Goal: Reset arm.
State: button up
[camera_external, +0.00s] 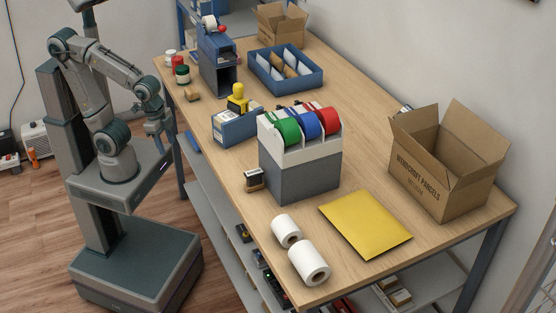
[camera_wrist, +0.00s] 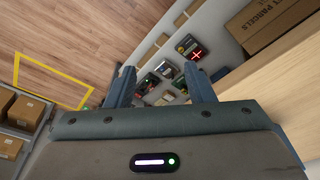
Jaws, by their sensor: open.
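My gripper (camera_external: 159,135) hangs at the end of my bent arm, left of the long wooden counter (camera_external: 355,162) in the external view. It is pointing down and is clear of the things on the counter. In the wrist view my gripper (camera_wrist: 160,88) shows two blue fingers spread apart with nothing between them. Beyond the fingers are the wood floor and a low shelf with small items.
The counter holds a tape dispenser (camera_external: 300,160) with green, blue and red rolls, a yellow envelope (camera_external: 366,224), white rolls (camera_external: 309,262), an open cardboard box (camera_external: 440,170) and a blue tray (camera_external: 286,72). A grey shelf (camera_external: 212,201) runs below the counter.

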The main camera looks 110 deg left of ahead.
notch_tip(320, 180, up, 9)
jog(key=p, duration=0.8)
jog(key=shift+d+t, duration=0.15)
jog(key=shift+t, duration=0.25)
jog(key=shift+w, duration=0.1)
